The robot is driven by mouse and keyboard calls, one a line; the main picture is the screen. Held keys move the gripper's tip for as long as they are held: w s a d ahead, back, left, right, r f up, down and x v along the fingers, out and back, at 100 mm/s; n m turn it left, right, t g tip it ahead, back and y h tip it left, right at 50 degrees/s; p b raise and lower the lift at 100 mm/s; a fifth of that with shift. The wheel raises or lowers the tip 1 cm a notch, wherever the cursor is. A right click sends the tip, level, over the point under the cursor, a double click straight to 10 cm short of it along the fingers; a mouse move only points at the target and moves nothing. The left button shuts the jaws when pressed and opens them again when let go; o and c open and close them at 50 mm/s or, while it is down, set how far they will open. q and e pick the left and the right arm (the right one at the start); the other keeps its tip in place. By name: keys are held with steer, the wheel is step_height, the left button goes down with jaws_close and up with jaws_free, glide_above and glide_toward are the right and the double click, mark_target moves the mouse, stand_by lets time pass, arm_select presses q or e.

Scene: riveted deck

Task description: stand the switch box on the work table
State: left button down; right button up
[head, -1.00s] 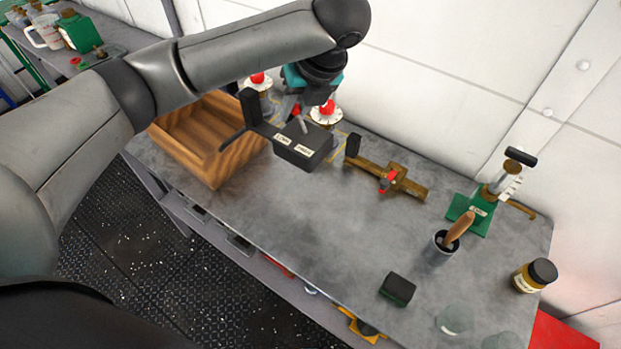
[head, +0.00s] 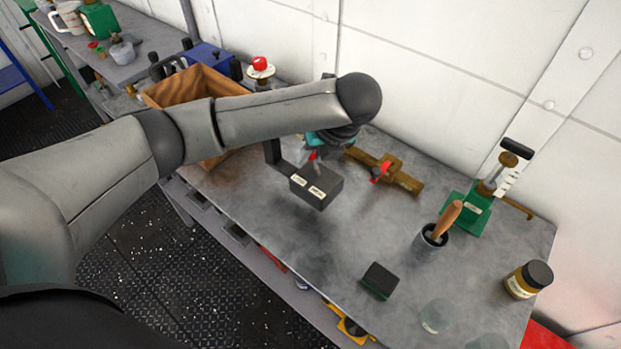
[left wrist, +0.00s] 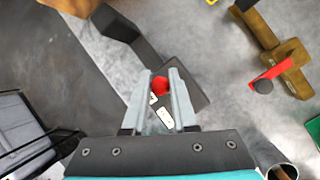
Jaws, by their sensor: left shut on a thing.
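The switch box (head: 317,187) is a dark grey block with two pale labels on its front. A dark bar with an upright block (head: 272,151) sticks out on its left side. My left gripper (head: 314,152) is shut on its red-knobbed lever, partly hidden by my arm. The left wrist view shows the red knob (left wrist: 160,85) between the fingertips and the box (left wrist: 188,97) beyond. The box seems to hang a little above the work table (head: 255,205), with a shadow under it. My right gripper is not in view.
A wooden crate (head: 166,92) and a red-knobbed dial device (head: 260,68) stand at the back left. A brass tool (head: 402,180) lies behind the box. A cup with a wooden handle (head: 432,242), green press (head: 468,210), jar (head: 528,279) and dark block (head: 380,281) are right. The front middle is clear.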

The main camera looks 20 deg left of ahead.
mark_target(315, 173)
arm_select(q)
step_height(315, 173, down, 7)
steer(key=shift+f+b, duration=0.1)
steer(key=shift+b, duration=0.45)
steer(key=c, duration=0.7)
jaws_free()
steer(key=p+v, duration=0.2)
steer(key=v, duration=1)
